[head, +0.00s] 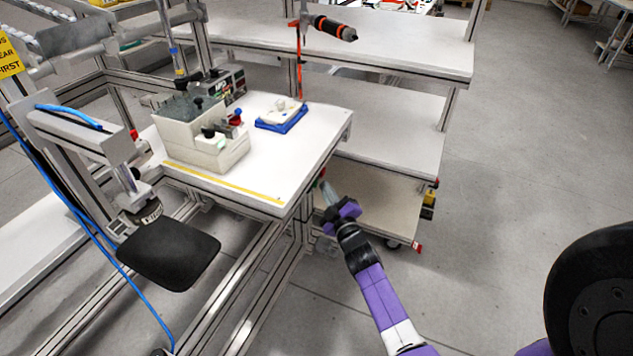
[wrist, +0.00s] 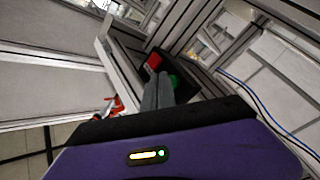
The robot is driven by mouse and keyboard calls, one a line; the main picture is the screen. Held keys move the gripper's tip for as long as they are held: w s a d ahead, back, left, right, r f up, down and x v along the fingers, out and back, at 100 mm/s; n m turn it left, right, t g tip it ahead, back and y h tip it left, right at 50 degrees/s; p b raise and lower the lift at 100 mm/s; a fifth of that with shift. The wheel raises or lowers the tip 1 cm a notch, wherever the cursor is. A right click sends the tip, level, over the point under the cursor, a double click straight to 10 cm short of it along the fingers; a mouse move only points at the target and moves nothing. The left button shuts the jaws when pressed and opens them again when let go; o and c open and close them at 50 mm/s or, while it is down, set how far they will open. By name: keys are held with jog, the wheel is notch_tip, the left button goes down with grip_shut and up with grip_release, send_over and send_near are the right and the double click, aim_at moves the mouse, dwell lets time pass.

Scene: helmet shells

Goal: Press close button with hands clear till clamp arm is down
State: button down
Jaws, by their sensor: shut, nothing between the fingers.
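A black button box with a red button (wrist: 154,61) and a green button (wrist: 174,80) shows in the wrist view. Neither button's label is readable. My gripper (wrist: 160,80) is shut and empty. Its grey fingertips point at the box and overlap it beside the green button; I cannot tell whether they touch. In the head view my gripper (head: 324,184) is just off the right front corner of the white table (head: 270,165), and the box is not clearly visible there. A metal arm assembly with a cylinder (head: 130,182) stands at the left; I cannot tell whether it is the clamp arm.
A black padded seat-like plate (head: 168,252) is below the left assembly. A beige bin unit (head: 205,150) and a blue-edged tray (head: 281,117) stand on the table. White shelves (head: 390,115) are behind my gripper. A blue hose (head: 105,265) hangs at the left.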

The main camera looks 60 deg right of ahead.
jog(key=shift+s, duration=0.3)
jog(key=s+p, duration=0.4)
jog(key=s, duration=0.1)
jog(key=shift+d, duration=0.2)
jog(key=shift+f, duration=0.1)
dwell(0.9)
